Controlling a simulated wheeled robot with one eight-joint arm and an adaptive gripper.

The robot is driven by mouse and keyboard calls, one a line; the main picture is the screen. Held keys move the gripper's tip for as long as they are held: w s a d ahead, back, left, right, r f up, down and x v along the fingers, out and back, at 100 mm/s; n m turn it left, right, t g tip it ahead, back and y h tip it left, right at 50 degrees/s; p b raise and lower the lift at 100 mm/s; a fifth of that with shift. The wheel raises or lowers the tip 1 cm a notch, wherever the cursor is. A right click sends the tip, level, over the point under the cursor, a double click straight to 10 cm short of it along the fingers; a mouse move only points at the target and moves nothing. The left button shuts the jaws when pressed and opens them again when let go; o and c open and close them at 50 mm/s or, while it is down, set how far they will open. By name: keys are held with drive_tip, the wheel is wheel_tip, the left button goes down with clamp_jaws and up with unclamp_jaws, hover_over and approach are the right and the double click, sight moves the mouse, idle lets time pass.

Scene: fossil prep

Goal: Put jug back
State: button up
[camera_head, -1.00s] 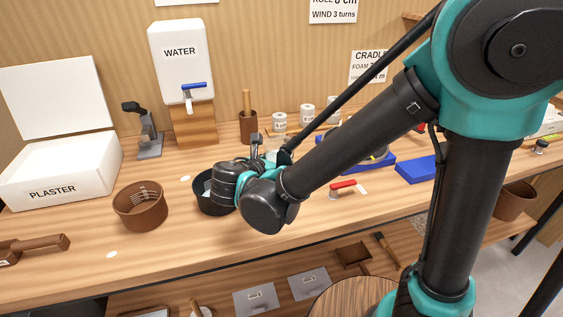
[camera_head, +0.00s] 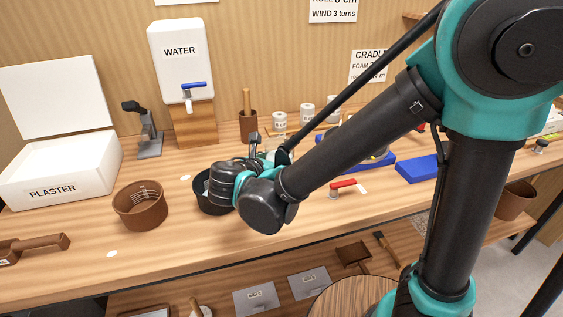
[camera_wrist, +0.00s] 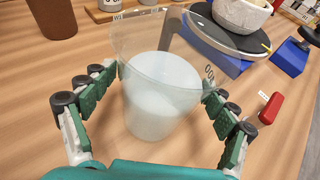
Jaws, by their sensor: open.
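A translucent jug (camera_wrist: 160,95) with dark volume marks stands upright on the wooden bench in the wrist view, and its lower part looks cloudy white. My gripper (camera_wrist: 163,100) is open, with its green-padded fingers on either side of the jug. A narrow gap seems to show on each side; I cannot tell if a finger touches it. In the head view my gripper (camera_head: 258,152) is partly hidden by my wrist, which also hides most of the jug.
A dark bowl (camera_head: 203,203) sits just behind my wrist and a brown tub (camera_head: 141,208) to its left. The white water tank (camera_head: 181,60) stands at the back. A red-handled tool (camera_head: 343,183) and a blue block (camera_head: 416,170) lie to the right.

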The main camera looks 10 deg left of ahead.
drive_tip(key=v, duration=1.1)
drive_tip(key=shift+s, duration=0.2)
